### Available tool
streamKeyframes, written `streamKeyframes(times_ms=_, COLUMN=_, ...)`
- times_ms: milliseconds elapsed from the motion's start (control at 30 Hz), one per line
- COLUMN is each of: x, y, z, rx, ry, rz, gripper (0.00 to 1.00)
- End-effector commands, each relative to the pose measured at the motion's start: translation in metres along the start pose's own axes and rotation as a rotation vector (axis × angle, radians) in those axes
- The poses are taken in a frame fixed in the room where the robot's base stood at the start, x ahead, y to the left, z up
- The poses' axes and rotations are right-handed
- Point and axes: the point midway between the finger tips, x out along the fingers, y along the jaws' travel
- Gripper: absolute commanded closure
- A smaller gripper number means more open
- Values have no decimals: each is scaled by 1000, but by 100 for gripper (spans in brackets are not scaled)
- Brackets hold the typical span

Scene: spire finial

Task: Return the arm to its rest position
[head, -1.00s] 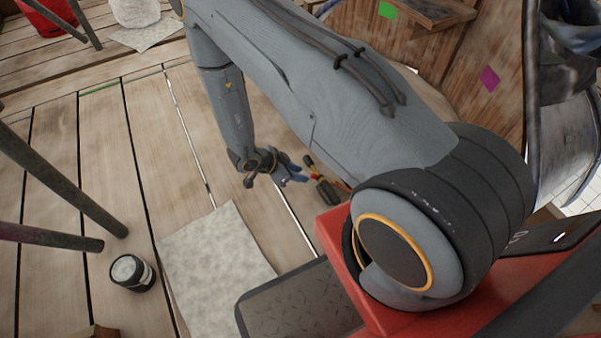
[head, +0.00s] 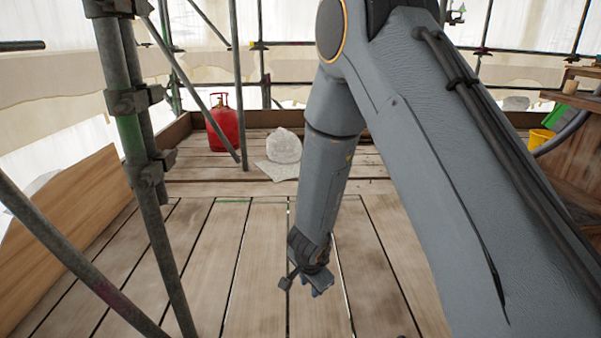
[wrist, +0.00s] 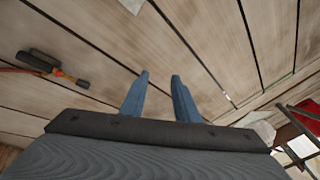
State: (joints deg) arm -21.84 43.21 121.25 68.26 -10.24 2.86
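My arm reaches down across the right half of the head view. My gripper (head: 318,284) hangs over the wooden deck near the middle of that view. In the wrist view my gripper (wrist: 158,80) shows two blue fingers standing apart, with only bare planks visible between and beyond them. The gripper is open and holds nothing.
A black tool with red and yellow parts (wrist: 52,68) lies on the planks in the wrist view. Scaffold poles (head: 135,130) stand at left. A red gas cylinder (head: 224,128) and a pale sack (head: 284,146) are at the back. A wooden cabinet (head: 577,145) stands at right. The middle deck is clear.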

Motion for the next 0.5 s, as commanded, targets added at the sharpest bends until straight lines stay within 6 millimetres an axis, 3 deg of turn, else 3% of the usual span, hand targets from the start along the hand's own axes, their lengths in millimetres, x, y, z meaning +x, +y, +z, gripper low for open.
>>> streamKeyframes(times_ms=33, x=-25, y=-16, z=12, rx=-58, ry=-38, rz=-42, gripper=72)
streamKeyframes(times_ms=200, x=-101, y=-44, z=55, rx=-266, ry=-163, rz=-145, gripper=72)
streamKeyframes(times_ms=367, x=-172, y=-45, z=93, rx=-471, ry=-263, rz=-208, gripper=72)
streamKeyframes(times_ms=500, x=-230, y=-28, z=122, rx=-661, ry=-335, rz=-241, gripper=72)
